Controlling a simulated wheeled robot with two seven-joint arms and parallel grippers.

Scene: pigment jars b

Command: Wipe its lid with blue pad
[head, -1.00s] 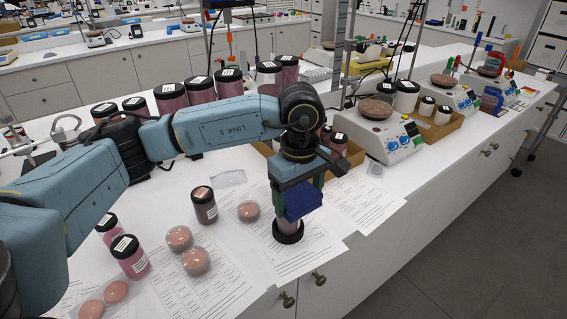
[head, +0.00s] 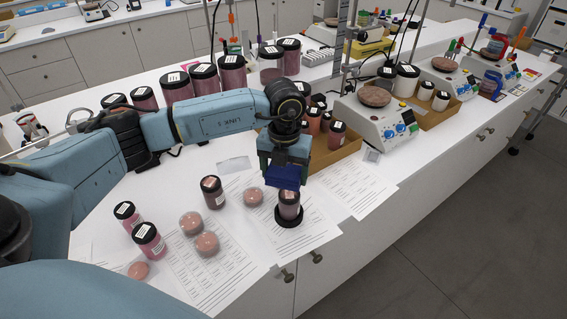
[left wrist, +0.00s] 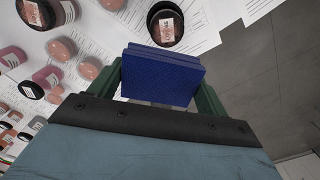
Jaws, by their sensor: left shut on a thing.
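A pigment jar (head: 289,211) stands upright in a black ring-shaped holder (head: 290,222) on a paper sheet. Its top is partly behind the pad in the head view. In the left wrist view its dark lid (left wrist: 165,14) carries a pale, reddish-marked patch. My left gripper (head: 285,166) is shut on a blue pad (head: 282,177), which also shows between the green fingers in the left wrist view (left wrist: 162,78). The pad is held just above the jar; I cannot tell whether they touch. My right gripper is not in view.
A cardboard tray (head: 338,153) of jars and a hotplate device (head: 377,122) are behind to the right. The counter's front edge is close to the holder.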

